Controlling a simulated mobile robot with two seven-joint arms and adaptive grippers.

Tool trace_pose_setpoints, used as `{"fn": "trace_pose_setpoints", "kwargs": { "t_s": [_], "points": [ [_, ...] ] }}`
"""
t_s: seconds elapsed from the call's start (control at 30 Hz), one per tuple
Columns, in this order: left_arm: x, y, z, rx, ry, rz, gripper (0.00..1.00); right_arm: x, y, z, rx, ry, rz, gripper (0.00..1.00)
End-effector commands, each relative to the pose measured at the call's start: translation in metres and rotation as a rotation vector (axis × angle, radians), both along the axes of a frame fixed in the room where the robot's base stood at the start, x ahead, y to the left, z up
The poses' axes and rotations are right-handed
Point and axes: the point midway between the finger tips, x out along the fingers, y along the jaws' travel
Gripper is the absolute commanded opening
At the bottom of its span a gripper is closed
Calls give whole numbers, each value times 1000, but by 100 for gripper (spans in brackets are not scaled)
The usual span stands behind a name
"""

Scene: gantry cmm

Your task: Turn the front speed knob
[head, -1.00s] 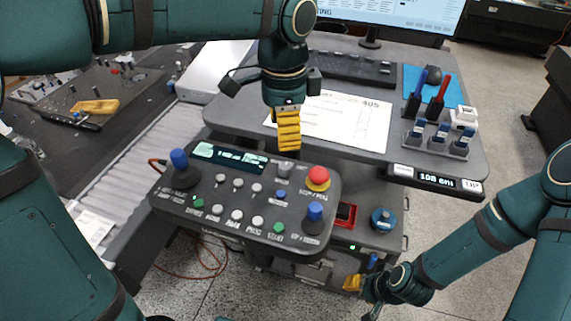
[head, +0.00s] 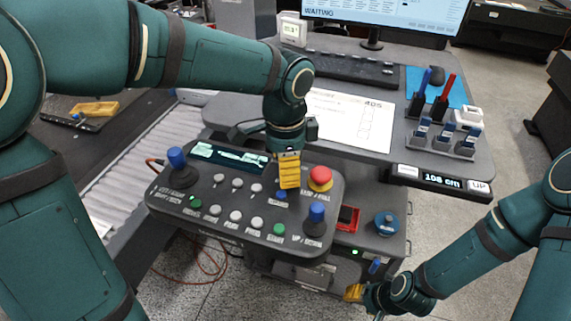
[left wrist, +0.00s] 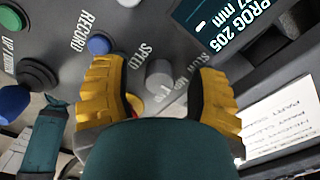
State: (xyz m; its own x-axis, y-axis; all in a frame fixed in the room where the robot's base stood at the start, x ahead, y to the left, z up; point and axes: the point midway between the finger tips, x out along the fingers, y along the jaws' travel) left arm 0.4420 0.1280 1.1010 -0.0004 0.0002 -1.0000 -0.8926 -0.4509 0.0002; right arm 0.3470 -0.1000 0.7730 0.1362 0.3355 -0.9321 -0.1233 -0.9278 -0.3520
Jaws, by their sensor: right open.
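The grey speed knob (left wrist: 160,82) stands on the dark control panel (head: 165,205), beside the word SPEED. In the left wrist view it shows in the gap between the two yellow fingers of my open left gripper (left wrist: 158,92). In the head view my left gripper (head: 289,178) points down over the panel's upper right part and hides the knob. I cannot tell whether the fingertips are level with the knob; no contact shows. My right gripper (head: 356,292) is low, right of the panel, apart from it and seen small.
A blue button (left wrist: 98,45) marked RECORD is close to one finger. The red stop button (head: 320,178) is just right of the left gripper. Blue-topped joysticks (head: 177,160) (head: 316,213) stand on the panel. A desk with a paper sheet (head: 345,120) lies behind.

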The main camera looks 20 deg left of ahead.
Motion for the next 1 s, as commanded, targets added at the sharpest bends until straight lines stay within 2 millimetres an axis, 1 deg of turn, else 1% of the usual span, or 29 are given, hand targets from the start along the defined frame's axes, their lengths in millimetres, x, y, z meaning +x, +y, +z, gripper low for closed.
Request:
{"fn": "trace_pose_setpoints", "kwargs": {
  "t_s": [0.03,0.07,0.1,0.13,0.17,0.4,0.57,0.77,1.0],
  "points": [
    [0,0,0,0,0,0,40,0,0,0,0,0,0,47],
    [0,0,0,0,0,0,30,0,0,0,0,0,0,47],
    [0,0,0,0,0,0,16,0,0,0,0,0,0,47],
    [0,0,0,0,0,0,5,0,0,0,0,0,0,47],
    [0,0,0,0,0,0,0,0,0,0,0,0,0,47],
    [0,0,0,0,0,7,0,0,0,0,0,0,0,47],
    [0,0,1,0,1,48,0,1,0,2,0,-2,-2,47],
    [0,0,1,1,1,164,0,2,0,6,-1,-4,-4,47],
    [-1,0,1,1,1,373,0,4,-1,11,-2,-8,-6,47]
  ]
}}
